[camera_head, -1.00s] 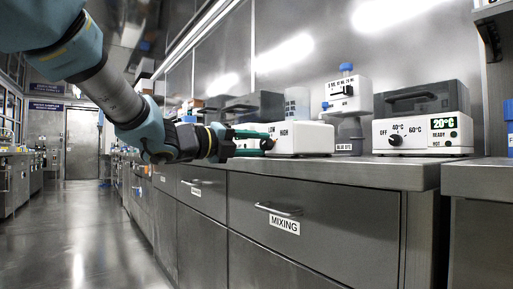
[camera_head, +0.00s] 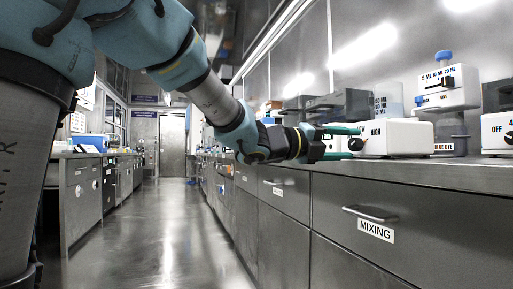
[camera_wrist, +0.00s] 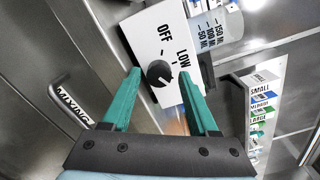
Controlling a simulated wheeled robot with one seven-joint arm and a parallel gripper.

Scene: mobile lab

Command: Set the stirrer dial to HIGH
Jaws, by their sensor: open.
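The stirrer (camera_head: 397,138) is a white box on the right-hand counter, with HIGH readable on its side in the head view. Its black dial (camera_wrist: 158,73) shows in the wrist view on the white panel, with OFF above it and LOW to its upper right. The dial also shows in the head view (camera_head: 356,144). I cannot tell for sure where its pointer stands. My gripper (camera_wrist: 159,72) is open, its teal fingers on either side of the dial in the picture, with no clear contact. The HIGH label is not visible in the wrist view.
A blue-capped dispenser (camera_head: 446,88) stands behind the stirrer, and a second white device (camera_head: 497,132) with an OFF label is at the right edge. A drawer marked MIXING (camera_head: 376,229) lies below the counter. The aisle floor (camera_head: 175,225) is clear.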

